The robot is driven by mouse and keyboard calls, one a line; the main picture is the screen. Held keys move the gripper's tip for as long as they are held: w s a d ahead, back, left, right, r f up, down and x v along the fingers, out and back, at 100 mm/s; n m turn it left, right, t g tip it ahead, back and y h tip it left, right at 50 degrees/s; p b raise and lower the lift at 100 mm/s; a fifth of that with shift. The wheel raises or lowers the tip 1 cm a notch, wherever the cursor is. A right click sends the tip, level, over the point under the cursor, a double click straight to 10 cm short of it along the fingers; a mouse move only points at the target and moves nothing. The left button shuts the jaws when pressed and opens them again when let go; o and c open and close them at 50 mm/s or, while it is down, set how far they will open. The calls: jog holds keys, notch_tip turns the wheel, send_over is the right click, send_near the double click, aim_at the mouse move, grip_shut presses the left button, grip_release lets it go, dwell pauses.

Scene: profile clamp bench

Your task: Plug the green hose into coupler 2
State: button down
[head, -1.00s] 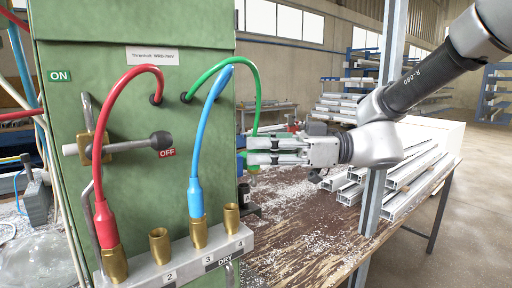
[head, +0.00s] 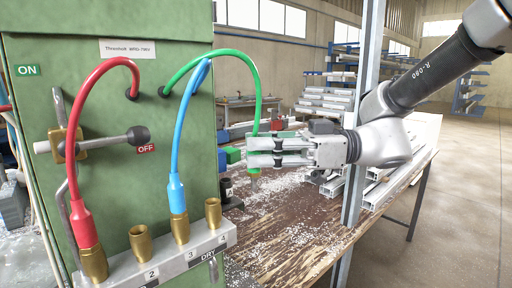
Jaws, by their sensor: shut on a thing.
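The green hose (head: 258,88) leaves the green cabinet, arches to the right and hangs down to my gripper (head: 250,151). My gripper is shut on its lower end, to the right of the cabinet and above the workbench. The fingers hide most of the hose's end. Coupler 2 (head: 141,244) is an empty, upright brass socket on the grey coupler block (head: 165,266), to the lower left of my gripper. The red hose (head: 81,215) is in the leftmost coupler. The blue hose (head: 177,190) is in coupler 3. Coupler 4 (head: 213,214) is empty.
A lever with a dark knob (head: 138,136) sticks out from the cabinet (head: 115,80) above the couplers. A grey post (head: 357,150) stands beside my arm. Metal profiles (head: 390,192) lie on the chip-covered workbench (head: 290,225).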

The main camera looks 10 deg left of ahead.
jog(key=shift+s+d, duration=1.8)
jog(key=shift+d, duration=0.25)
jog(key=s+a, duration=1.2)
jog(key=s, duration=0.3)
jog(key=shift+a+r, duration=0.3)
jog(key=shift+a, duration=0.1)
dwell(0.6)
jog(key=shift+w+a, duration=0.1)
jog(key=w+a, duration=0.5)
jog(key=shift+a, duration=0.4)
dwell(0.9)
jog(key=shift+f, duration=0.15)
dwell(1.4)
